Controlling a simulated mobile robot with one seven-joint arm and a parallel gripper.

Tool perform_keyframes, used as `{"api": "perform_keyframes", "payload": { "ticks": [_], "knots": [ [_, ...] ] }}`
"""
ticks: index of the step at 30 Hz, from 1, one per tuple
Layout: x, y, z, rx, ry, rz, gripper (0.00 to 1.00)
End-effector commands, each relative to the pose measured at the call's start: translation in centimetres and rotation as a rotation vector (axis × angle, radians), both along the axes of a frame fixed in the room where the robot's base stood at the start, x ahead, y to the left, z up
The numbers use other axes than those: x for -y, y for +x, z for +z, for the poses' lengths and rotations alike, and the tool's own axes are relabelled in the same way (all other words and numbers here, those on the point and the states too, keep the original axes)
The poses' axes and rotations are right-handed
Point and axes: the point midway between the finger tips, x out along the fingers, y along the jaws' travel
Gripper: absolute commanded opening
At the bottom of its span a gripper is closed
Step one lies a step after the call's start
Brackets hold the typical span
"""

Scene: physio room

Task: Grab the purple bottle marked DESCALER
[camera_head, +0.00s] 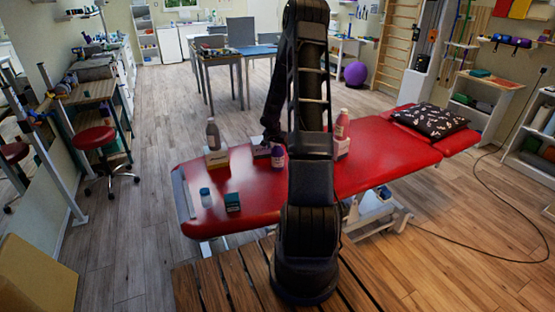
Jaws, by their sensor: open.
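A small purple bottle (277,157) stands upright on the red treatment table (255,195), just left of my arm's column. Its label is too small to read, and my arm partly hides that area. My gripper (267,147) is a dark shape above the table, close to the bottle's upper left. It looks empty and open, but its fingers are small and hard to make out. A dark, light-edged item (261,153) lies under it, left of the bottle. I cannot tell whether the gripper touches the bottle.
A grey bottle (212,134) stands on a yellowish block (217,158) to the left. A red bottle (341,125) stands on a pale and red box (342,147) to the right. A white-and-blue jar (206,197) and a teal box (232,202) stand near the front. A patterned pillow (430,119) lies far right.

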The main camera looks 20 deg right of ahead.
Motion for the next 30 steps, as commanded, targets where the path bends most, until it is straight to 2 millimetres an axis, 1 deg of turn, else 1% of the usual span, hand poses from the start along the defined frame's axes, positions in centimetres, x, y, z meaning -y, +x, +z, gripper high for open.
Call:
{"api": "perform_keyframes", "payload": {
  "ticks": [3,10,11,12,14,18,23,24,30],
  "knots": [
    [0.19,0.14,-0.6,0.0,0.0,0.001,0.83],
    [0.22,0.17,-0.66,0.0,0.0,0.0,0.83],
    [0.22,0.17,-0.66,0.0,0.0,0.0,0.81],
    [0.22,0.17,-0.66,0.0,0.0,0.0,0.73],
    [0.21,0.16,-0.66,0.0,0.0,0.0,0.62],
    [0.21,0.16,-0.65,0.0,0.0,0.0,0.34],
    [0.2,0.15,-0.65,0.0,0.0,0.0,0.03],
    [0.21,0.19,-0.6,0.001,-0.001,0.0,0.0],
    [0.2,0.19,-0.56,0.001,-0.001,0.0,0.0]
  ]
}}
